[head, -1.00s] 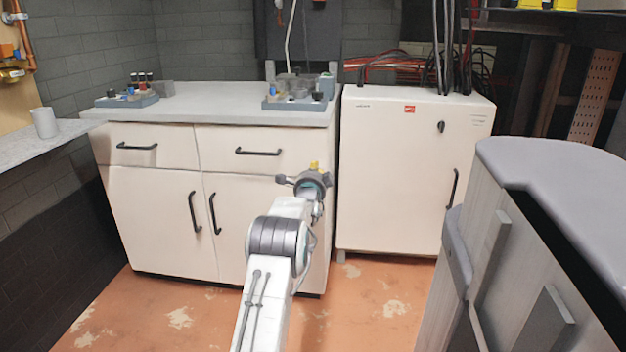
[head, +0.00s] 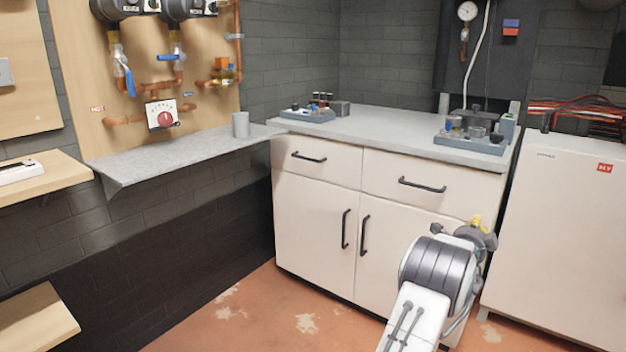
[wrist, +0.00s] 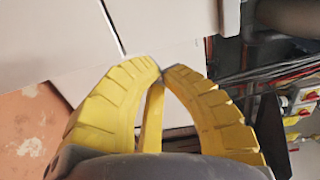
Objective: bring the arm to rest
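My arm reaches up from the bottom right of the head view, in front of the white base cabinet (head: 315,225). My gripper (head: 476,221) shows there only as a small yellow tip past the grey wrist joint. In the wrist view the two yellow ribbed fingers of my gripper (wrist: 162,71) curve in and meet at their tips. A third yellow part shows between them, and nothing is held. The gripper is near the cabinet's right side in the picture; the exact gap cannot be told.
A grey countertop (head: 390,135) bears two trays of small parts. A grey shelf (head: 180,155) with a grey cup (head: 240,124) is on the left wall, below copper pipes and a red dial (head: 165,117). A white unit (head: 560,230) stands right. Orange floor (head: 250,315) is open in front.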

